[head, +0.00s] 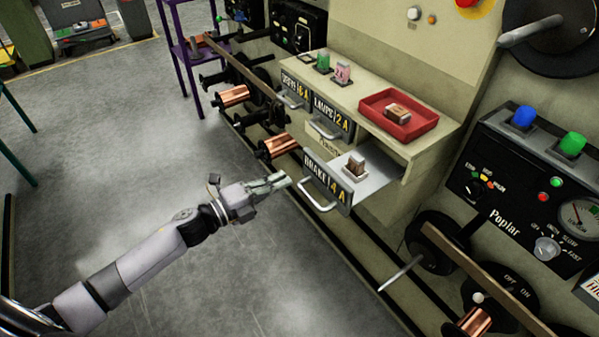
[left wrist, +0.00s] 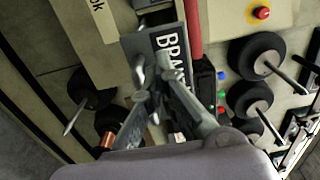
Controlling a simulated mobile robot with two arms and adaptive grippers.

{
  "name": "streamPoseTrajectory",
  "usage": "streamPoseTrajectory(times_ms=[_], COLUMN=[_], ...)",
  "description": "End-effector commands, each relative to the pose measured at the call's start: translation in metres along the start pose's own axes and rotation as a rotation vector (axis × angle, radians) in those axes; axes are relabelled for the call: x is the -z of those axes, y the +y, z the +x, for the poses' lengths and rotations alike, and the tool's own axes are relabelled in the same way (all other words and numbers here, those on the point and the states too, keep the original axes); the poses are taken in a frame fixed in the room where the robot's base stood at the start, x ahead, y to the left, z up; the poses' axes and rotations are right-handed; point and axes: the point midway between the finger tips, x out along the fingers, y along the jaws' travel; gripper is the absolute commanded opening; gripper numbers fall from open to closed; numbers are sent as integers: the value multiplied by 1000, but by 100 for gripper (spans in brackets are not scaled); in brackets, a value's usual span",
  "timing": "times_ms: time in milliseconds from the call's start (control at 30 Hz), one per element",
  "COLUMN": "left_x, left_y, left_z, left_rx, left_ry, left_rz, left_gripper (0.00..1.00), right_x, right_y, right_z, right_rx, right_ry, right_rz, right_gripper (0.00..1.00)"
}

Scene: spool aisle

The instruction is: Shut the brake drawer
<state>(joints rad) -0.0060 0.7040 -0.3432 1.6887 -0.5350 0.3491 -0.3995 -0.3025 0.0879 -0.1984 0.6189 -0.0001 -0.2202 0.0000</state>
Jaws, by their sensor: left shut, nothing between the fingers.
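The brake drawer (head: 382,190) stands pulled out of the bench, with a light interior. Its black front plate (head: 327,181) reads BRAKE 4 A and carries a pale bar handle (head: 313,198). A small brown block in a white holder (head: 355,168) sits inside. My left gripper (head: 284,181) is shut and empty, just left of the drawer front, pointing at it. In the left wrist view the finger tips (left wrist: 152,88) overlap the front plate (left wrist: 170,52) beside the handle (left wrist: 139,72); I cannot tell whether they touch. My right gripper is not in view.
Two drawers, DRIVE 6 A (head: 294,88) and LAMPS 2 A (head: 331,117), are above. A red tray (head: 397,114) stands on the bench top. Copper spools (head: 279,145) on spindles and a rod (head: 401,273) jut out nearby. The floor (head: 130,165) at left is clear.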

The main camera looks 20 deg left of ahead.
Motion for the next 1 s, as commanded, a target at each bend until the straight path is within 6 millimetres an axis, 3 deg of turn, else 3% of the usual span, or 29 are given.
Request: streamPoseTrajectory(times_ms=[100, 333, 1000], left_x=[0, -1, 0], left_y=[-1, 0, 0], left_z=[25, 54, 70], left_rx=[4, 2, 1], left_ry=[0, -1, -2], left_rz=[1, -1, -2], left_gripper=[0, 0, 0], right_x=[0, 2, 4], right_y=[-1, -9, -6], right_z=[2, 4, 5], right_rx=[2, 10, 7], right_ry=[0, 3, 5], right_rz=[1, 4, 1], right_gripper=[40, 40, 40])
